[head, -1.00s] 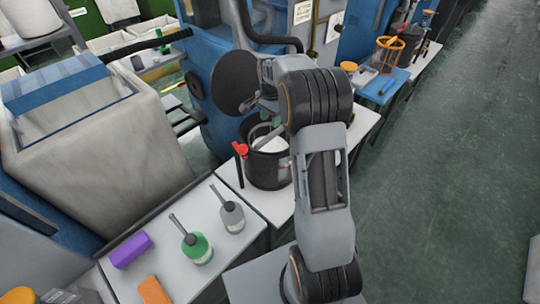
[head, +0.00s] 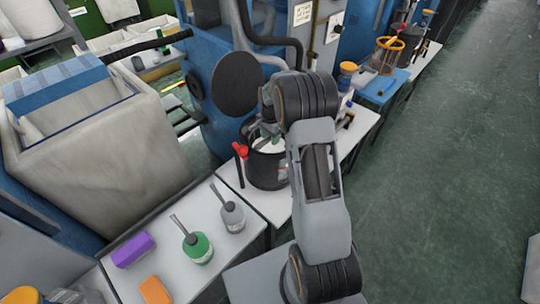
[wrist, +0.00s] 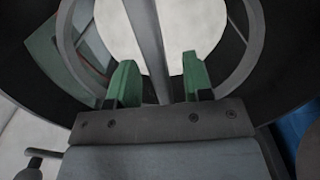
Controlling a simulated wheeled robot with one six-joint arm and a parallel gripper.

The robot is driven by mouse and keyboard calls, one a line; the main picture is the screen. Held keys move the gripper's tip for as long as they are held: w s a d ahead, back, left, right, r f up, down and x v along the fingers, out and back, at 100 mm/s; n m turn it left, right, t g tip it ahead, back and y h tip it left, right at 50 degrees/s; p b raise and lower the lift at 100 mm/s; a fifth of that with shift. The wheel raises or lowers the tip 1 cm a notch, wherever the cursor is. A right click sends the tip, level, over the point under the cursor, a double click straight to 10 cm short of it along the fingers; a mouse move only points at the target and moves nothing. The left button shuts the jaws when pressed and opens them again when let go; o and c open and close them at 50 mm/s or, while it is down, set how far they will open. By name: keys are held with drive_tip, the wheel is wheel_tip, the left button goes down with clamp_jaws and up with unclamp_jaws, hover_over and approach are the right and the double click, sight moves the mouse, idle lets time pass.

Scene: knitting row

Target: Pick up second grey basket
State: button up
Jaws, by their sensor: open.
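A dark grey basket (head: 262,172) with pale contents stands on the white table, partly hidden by my arm. My gripper (wrist: 158,72) is over its opening, with green fingers. In the wrist view the grey handle bar (wrist: 147,45) of the basket passes between the two fingers. The fingers are apart, and a gap shows between the bar and the right finger. The basket's dark wall (wrist: 285,60) and white inside (wrist: 193,25) surround the fingers. In the head view my gripper is mostly hidden behind the arm. Another dark basket (head: 411,38) stands farther back on the row.
A red-topped item (head: 240,150) stands close to the basket's left side. A blue machine (head: 220,125) stands behind. Open floor (head: 450,180) lies right.

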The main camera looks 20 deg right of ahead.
drive_tip(key=shift+c, duration=0.4)
clamp_jaws()
drive_tip(key=shift+r, duration=0.2)
wheel_tip(320, 180, up, 52)
drive_tip(key=p, duration=1.5)
drive_tip(key=shift+f, duration=0.15)
idle(0.3)
